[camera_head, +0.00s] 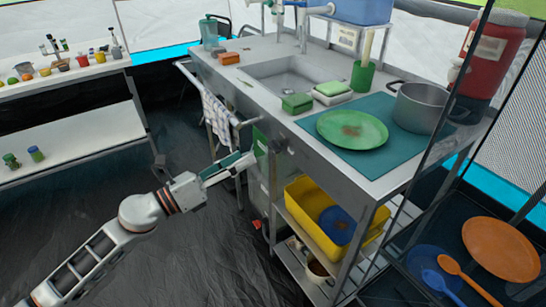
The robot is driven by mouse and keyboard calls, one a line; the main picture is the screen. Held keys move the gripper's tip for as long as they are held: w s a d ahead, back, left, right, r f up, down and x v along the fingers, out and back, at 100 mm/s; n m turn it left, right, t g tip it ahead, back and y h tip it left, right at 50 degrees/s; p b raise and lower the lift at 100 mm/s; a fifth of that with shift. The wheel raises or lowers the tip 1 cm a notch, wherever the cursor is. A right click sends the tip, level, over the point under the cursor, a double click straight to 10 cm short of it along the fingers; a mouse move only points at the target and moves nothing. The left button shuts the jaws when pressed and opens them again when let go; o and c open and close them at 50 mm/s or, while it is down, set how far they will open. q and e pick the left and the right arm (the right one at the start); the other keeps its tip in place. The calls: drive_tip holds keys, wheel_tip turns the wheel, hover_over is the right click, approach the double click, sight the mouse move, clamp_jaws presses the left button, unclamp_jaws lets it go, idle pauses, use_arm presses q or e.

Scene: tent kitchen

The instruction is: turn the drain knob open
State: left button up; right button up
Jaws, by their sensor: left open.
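My left gripper (236,166) reaches in from the left to the front of the steel sink counter. Its fingers are open, with nothing seen between them. A green panel (260,143) hangs below the counter edge just beyond the fingertips. A small dark fitting (279,145) sits on the counter front to the right of that panel; I cannot tell for sure whether it is the drain knob. A small red part (257,224) shows low under the counter. The sink basin (290,78) looks empty. My right gripper is not in view.
A green plate (352,129) and a grey pot (421,106) stand on the counter. A yellow bin (310,207) sits on the shelf below. The dark floor (215,255) around my arm is clear.

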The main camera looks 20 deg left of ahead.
sight(270, 147)
use_arm(q)
drive_tip(key=w+d+f+m, duration=0.1)
drive_tip(key=w+m, duration=0.1)
drive_tip(key=w, duration=0.1)
drive_tip(key=w+d+f+m+g+b, duration=0.1)
drive_tip(key=w+m, duration=0.1)
drive_tip(key=w, duration=0.1)
drive_tip(key=w+d+m+b, duration=0.1)
drive_tip(key=w+m, duration=0.2)
drive_tip(key=w, duration=0.1)
drive_tip(key=shift+d+f+g, duration=0.2)
drive_tip(key=shift+f+g, duration=0.2)
drive_tip(key=c, duration=1.1)
